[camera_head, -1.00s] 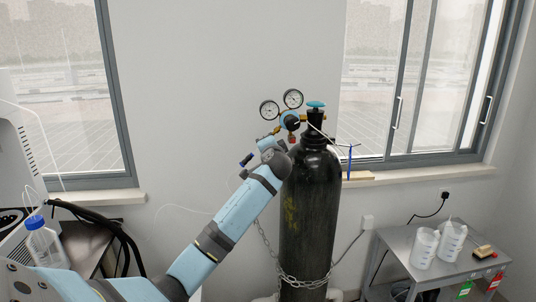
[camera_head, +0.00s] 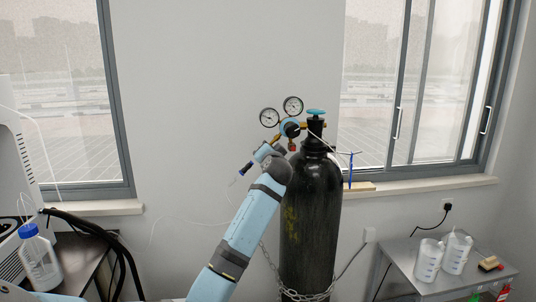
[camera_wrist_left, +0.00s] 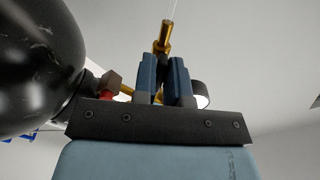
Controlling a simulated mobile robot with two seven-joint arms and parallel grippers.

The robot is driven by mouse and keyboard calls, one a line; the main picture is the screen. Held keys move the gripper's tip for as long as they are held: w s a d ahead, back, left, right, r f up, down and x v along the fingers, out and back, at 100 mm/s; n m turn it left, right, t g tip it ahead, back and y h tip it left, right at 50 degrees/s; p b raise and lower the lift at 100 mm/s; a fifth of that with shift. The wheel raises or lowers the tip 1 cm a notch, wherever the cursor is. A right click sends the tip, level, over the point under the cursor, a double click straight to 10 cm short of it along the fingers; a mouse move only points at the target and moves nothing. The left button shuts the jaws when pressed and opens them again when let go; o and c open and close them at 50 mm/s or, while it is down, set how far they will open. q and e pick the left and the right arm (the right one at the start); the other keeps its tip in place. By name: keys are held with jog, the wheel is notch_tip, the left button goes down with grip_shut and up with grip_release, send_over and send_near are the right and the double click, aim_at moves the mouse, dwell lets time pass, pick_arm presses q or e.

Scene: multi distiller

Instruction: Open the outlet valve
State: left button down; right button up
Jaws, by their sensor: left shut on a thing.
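The gas cylinder (camera_head: 310,220) stands upright and black, with a regulator (camera_head: 291,129) and two round gauges at its top. A teal hand wheel (camera_head: 316,112) tops its neck. My left gripper (camera_wrist_left: 166,75) is just left of the regulator in the head view. Its dark blue fingers are shut on the brass outlet valve (camera_wrist_left: 166,38), whose end sticks out past them with a thin pale line running from it. The fingers hide the gripped part. A red-brown knob (camera_wrist_left: 111,80) is left of the fingers, near the cylinder. My right gripper is not in view.
A chain (camera_head: 304,295) loops around the cylinder. A metal cart (camera_head: 400,260) with white beakers (camera_head: 429,260) stands at the right. A blue-capped bottle (camera_head: 38,258) stands at the left by black hoses. The wall left of the regulator is clear.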

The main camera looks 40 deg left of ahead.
pick_arm(q)
jog(key=c, duration=1.2)
grip_release()
jog(key=shift+d, duration=0.1)
jog(key=b+v, duration=0.1)
jog(key=v, duration=1.2)
jog(key=shift+s+d+r, duration=0.1)
jog(key=shift+s+d, duration=0.1)
jog(key=shift+d, duration=0.05)
